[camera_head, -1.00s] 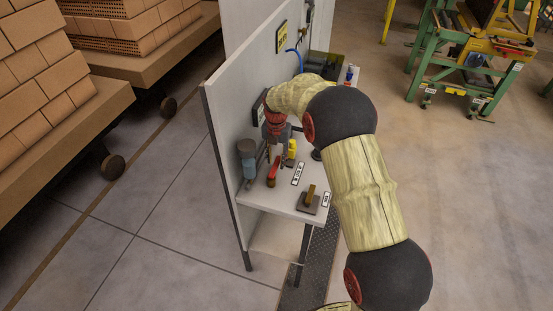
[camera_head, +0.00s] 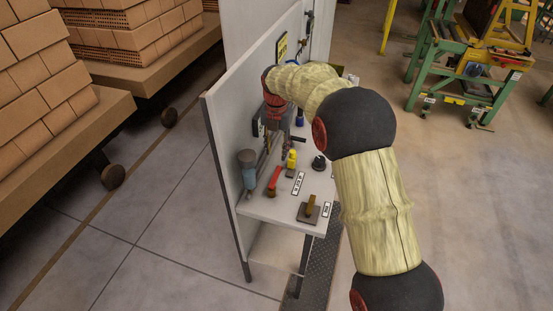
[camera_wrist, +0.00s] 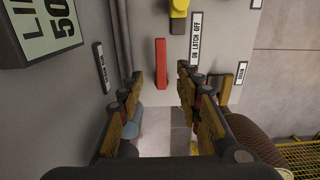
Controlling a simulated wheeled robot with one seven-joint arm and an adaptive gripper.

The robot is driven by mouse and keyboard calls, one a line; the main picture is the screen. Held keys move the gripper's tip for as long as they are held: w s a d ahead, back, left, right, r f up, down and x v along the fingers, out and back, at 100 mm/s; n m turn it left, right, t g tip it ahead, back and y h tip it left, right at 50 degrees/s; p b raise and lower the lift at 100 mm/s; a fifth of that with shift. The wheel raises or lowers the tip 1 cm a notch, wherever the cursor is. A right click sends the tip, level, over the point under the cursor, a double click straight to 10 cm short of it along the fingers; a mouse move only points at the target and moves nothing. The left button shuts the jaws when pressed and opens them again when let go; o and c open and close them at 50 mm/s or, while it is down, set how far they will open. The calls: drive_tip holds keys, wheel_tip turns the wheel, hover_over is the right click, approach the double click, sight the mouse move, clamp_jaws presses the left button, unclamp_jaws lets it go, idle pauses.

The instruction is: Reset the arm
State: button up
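My arm reaches from the lower right over a small light grey bench (camera_head: 262,208) in the head view. My gripper (camera_head: 284,150) hangs over the back of the bench by the upright panel. In the wrist view, my gripper (camera_wrist: 160,75) has its two fingers well apart, with nothing between them. A red lever (camera_wrist: 161,65) shows beyond the gap, apart from the fingers; it also shows in the head view (camera_head: 274,181). A yellow-topped control (camera_wrist: 179,10) and an "ON LATCH OFF" label (camera_wrist: 195,40) are farther up in the wrist view.
The upright panel (camera_head: 222,130) borders the bench on the left. A grey-blue cylinder (camera_head: 248,170), a black knob (camera_head: 319,162) and a square-based lever (camera_head: 309,210) stand on the bench. Brick stacks (camera_head: 40,60) are left; a green frame (camera_head: 470,70) is right.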

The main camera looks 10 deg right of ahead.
drive_tip(key=shift+r, duration=0.85)
drive_tip(key=s+f+m, duration=0.3)
drive_tip(key=s+m, duration=0.1)
drive_tip(key=m, duration=0.7)
drive_tip(key=s+d+r+m+t+b, duration=0.1)
drive_tip(key=s+m, duration=0.5)
drive_tip(key=s, duration=0.6)
drive_tip(key=s+d+r+m+t+b, duration=0.2)
drive_tip(key=s+d+r+m, duration=0.3)
drive_tip(key=s, duration=0.7)
drive_tip(key=s+d+r+m+t+b, duration=0.2)
drive_tip(key=s+r+m, duration=0.4)
drive_tip(key=s, duration=0.5)
drive_tip(key=shift+s+d+m+t, duration=0.3)
drive_tip(key=shift+s+d+m, duration=0.15)
drive_tip(key=shift+m, duration=0.95)
